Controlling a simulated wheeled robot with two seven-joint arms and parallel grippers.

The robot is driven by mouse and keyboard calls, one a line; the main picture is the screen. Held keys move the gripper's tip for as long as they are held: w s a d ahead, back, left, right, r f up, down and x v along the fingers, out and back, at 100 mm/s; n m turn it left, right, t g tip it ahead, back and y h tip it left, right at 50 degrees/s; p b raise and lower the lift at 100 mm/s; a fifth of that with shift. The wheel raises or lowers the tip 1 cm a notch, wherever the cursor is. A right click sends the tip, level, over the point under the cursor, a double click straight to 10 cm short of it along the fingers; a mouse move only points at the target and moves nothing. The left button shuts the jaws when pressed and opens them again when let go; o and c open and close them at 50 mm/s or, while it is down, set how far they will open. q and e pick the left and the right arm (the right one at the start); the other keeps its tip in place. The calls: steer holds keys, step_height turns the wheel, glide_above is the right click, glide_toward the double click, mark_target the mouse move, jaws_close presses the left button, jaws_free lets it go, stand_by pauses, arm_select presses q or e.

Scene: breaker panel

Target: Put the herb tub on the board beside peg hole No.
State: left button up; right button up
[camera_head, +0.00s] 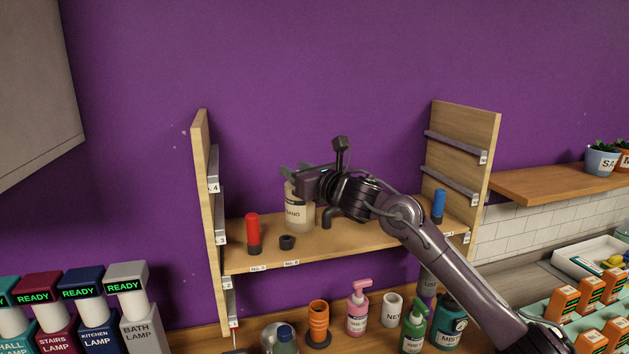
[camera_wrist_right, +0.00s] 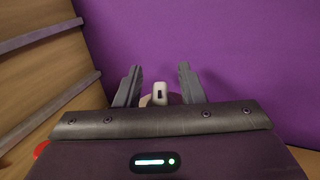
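Two herb tubs with green plants stand on the right-hand wall shelf in the head view: a blue one (camera_head: 602,160) labelled "SA…" and an orange one (camera_head: 624,158), cut by the frame edge. The wooden board (camera_head: 350,243) carries number labels on its front edge, two reading about "No. 5" and "No. 6". A small dark ring (camera_head: 287,242) sits near them. My right gripper (camera_head: 290,170) is over a pale jar (camera_head: 299,212) labelled "…AND". In the right wrist view its fingers (camera_wrist_right: 160,72) are apart, with a pale piece between and below them. My left gripper is out of view.
A red peg (camera_head: 253,232) and a blue peg (camera_head: 438,205) stand on the board, between wooden side walls (camera_head: 203,200). Bottles and an orange cup (camera_head: 318,322) stand below. Lamp boxes (camera_head: 128,300) are at left. Orange boxes (camera_head: 566,298) are at right.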

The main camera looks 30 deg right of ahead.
steer(key=s+d+b, duration=0.1)
steer(key=s+b, duration=0.5)
steer(key=s, duration=0.5)
steer(key=shift+d, duration=0.25)
steer(key=shift+f, duration=0.1)
